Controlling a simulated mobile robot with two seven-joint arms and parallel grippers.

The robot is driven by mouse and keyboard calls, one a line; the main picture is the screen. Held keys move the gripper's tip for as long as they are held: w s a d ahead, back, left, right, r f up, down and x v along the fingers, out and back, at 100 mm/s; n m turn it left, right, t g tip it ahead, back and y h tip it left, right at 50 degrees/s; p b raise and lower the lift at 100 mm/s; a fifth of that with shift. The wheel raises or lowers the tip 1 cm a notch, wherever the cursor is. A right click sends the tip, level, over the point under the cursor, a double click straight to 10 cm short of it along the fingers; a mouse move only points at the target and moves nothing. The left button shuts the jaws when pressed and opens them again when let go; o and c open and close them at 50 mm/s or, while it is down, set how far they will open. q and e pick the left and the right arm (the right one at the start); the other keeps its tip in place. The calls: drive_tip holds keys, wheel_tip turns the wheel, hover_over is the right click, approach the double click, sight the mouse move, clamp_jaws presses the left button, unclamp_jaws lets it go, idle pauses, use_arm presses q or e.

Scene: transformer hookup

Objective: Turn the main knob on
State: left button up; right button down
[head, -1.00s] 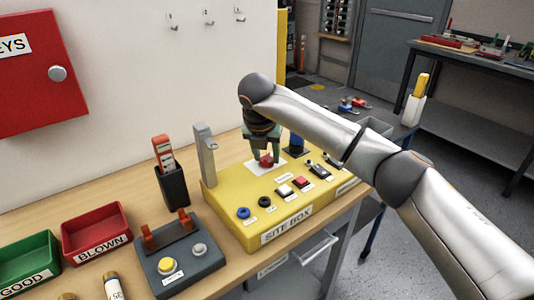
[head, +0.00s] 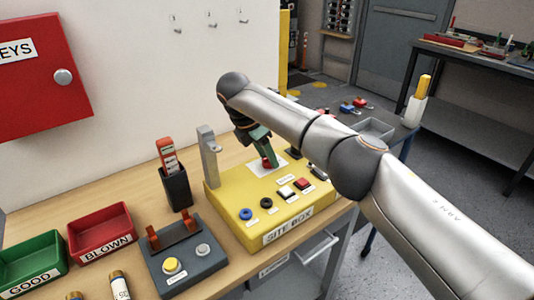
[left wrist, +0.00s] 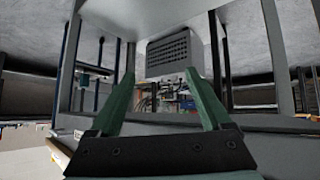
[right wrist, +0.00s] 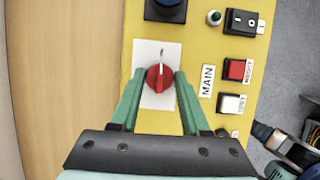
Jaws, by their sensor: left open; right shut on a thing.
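The main knob (right wrist: 160,78) is a red rotary knob on a white plate, next to the label MAIN (right wrist: 208,81), on the yellow site box (head: 228,206). In the right wrist view its pale pointer points up toward the top of the picture. My right gripper (right wrist: 160,80) is shut on the knob, one green finger on each side. In the head view my right gripper (head: 266,158) reaches down to the knob (head: 268,162), tilted. My left gripper (left wrist: 165,85) is open and empty, away from the box; it is not in the head view.
The site box also carries a blue button (head: 246,214), a black button (head: 266,203), and white and red switches. A grey lever post (head: 209,155) stands at its left end. A grey button box (head: 186,256) and red and green trays (head: 100,228) lie to the left.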

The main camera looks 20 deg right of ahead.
use_arm(q)
drive_tip(key=shift+s, duration=0.15)
idle(0.3)
drive_tip(key=shift+f, duration=0.1)
use_arm(e)
drive_tip(key=shift+c, duration=1.9)
unclamp_jaws()
use_arm(q)
drive_tip(key=shift+s+a+r+p, duration=0.3)
drive_tip(key=shift+a+p, duration=0.15)
drive_tip(key=shift+p, duration=0.3)
use_arm(e)
drive_tip(key=v, duration=1.2)
drive_tip(key=shift+r, duration=0.25)
